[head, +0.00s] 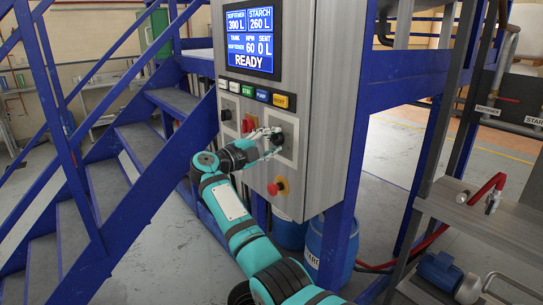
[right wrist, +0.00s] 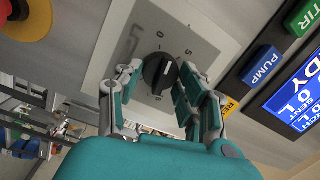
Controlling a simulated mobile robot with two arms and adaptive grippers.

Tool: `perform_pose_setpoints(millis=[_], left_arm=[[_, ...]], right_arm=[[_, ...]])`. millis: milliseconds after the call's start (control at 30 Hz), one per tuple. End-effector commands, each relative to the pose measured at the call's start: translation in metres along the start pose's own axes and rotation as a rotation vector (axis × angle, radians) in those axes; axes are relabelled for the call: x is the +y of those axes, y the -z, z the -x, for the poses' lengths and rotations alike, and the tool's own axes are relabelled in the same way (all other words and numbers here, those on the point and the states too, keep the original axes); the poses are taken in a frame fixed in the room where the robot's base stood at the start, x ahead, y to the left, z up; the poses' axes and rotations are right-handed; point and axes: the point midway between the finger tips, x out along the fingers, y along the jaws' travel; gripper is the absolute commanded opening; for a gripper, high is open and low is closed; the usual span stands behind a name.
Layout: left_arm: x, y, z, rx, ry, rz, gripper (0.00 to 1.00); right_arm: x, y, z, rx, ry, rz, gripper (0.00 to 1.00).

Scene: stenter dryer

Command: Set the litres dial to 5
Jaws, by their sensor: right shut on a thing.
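The black litres dial (head: 277,136) sits on a pale square plate low on the right of the grey control panel. In the right wrist view the dial (right wrist: 158,72) has a white pointer line and figures around it, among them 0 and 5. I cannot tell exactly which figure the pointer meets. My right gripper (head: 270,139) is at the dial, its fingers on either side of the knob and shut on it. In the right wrist view the gripper (right wrist: 156,88) partly covers the plate. My left gripper is not in view.
The screen (head: 250,38) reads softener 300 L, starch 260 L, sent 0 L and READY. Buttons (head: 256,95) line up below it. Blue stairs (head: 135,150) stand at left.

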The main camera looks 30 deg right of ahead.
Motion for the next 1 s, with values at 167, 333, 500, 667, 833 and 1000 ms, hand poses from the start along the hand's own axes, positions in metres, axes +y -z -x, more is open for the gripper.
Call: perform_pose_setpoints(millis=[167, 333, 500, 667, 833, 1000], left_arm=[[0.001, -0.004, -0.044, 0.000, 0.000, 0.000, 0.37], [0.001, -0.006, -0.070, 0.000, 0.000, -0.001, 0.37], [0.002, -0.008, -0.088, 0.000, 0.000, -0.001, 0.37], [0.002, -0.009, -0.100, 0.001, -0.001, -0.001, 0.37], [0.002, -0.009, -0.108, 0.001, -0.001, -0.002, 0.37], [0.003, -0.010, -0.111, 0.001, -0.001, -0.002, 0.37]], right_arm=[[0.013, -0.004, 0.002, 0.009, 0.010, -0.169, 0.06], [0.011, -0.004, 0.002, 0.020, 0.027, -0.323, 0.06], [0.010, -0.004, 0.002, 0.029, 0.040, -0.459, 0.06], [0.009, -0.004, 0.001, 0.037, 0.050, -0.560, 0.06], [0.008, -0.004, 0.001, 0.043, 0.057, -0.633, 0.06], [0.007, -0.004, 0.001, 0.046, 0.060, -0.676, 0.06]])
